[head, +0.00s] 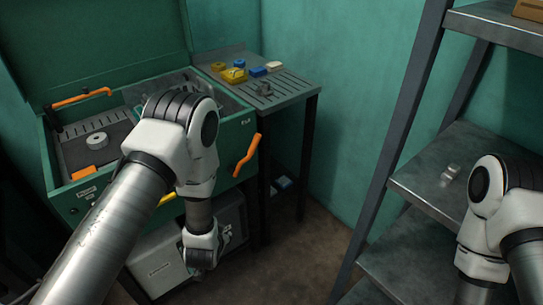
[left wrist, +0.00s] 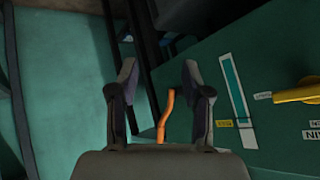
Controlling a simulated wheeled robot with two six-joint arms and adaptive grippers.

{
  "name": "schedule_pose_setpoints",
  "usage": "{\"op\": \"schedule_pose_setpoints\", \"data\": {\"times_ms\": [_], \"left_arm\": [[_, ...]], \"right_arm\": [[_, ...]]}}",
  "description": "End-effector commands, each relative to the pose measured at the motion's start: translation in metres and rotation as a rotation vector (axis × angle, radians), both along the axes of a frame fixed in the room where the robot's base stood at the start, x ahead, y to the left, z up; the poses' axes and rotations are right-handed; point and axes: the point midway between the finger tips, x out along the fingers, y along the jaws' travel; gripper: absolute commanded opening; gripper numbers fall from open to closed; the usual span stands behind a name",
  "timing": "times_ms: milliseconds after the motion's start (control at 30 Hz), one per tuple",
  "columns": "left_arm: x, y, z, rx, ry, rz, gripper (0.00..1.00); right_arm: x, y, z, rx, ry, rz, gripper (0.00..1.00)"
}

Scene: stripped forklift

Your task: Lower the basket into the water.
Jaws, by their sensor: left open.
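The green open-topped machine (head: 225,133) stands at the left with its lid raised. Inside it are a slotted dark surface and a round grey part (head: 96,141); which piece is the basket, and where the water lies, I cannot tell, as my left arm covers the middle. An orange lever (head: 247,156) sticks out at the machine's right front. My left gripper (left wrist: 159,76) is open and empty in the left wrist view, with an orange bar (left wrist: 165,115) showing between its fingers; no contact is visible. My right arm is at the right edge of the head view, its gripper out of sight.
A slotted side table (head: 284,88) with yellow and blue pieces adjoins the machine. A metal shelf rack (head: 430,172) stands at the right. Bare floor lies between. In the left wrist view, a yellow handle (left wrist: 297,95) and a strip gauge (left wrist: 237,98) are on the green panel.

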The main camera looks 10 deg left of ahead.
Motion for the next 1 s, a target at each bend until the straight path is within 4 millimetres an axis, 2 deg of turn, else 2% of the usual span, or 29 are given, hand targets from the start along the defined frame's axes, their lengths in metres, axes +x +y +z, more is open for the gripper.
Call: {"op": "schedule_pose_setpoints", "data": {"times_ms": [33, 167, 200, 333, 433, 533, 667, 900, 1000], "left_arm": [[0.03, -0.003, -0.007, 0.027, -0.082, -0.012, 0.49], [0.105, -0.012, 0.017, 0.107, -0.318, -0.029, 0.49], [0.128, -0.017, 0.028, 0.132, -0.395, -0.031, 0.49], [0.185, -0.036, 0.072, 0.196, -0.63, -0.029, 0.49], [0.205, -0.046, 0.103, 0.222, -0.736, -0.022, 0.49], [0.213, -0.047, 0.117, 0.228, -0.766, -0.017, 0.49], [0.23, -0.042, 0.118, 0.226, -0.764, -0.015, 0.49], [0.273, -0.031, 0.117, 0.226, -0.763, -0.016, 0.49], [0.282, -0.029, 0.117, 0.228, -0.761, -0.017, 0.49]], "right_arm": [[0.0, 0.0, -0.026, 0.0, 0.0, 0.0, 0.4], [0.0, 0.0, -0.066, 0.0, 0.0, 0.0, 0.4], [0.0, 0.0, -0.08, 0.0, 0.0, 0.0, 0.4], [0.0, 0.0, -0.122, 0.0, 0.001, 0.0, 0.4], [0.0, 0.0, -0.134, 0.0, 0.001, 0.0, 0.4], [0.0, 0.0, -0.132, 0.0, 0.001, 0.0, 0.4], [0.0, 0.0, -0.13, 0.0, 0.0, 0.0, 0.4], [0.0, 0.0, -0.133, 0.0, 0.0, 0.0, 0.4], [0.0, 0.0, -0.133, 0.0, 0.0, 0.0, 0.4]]}}
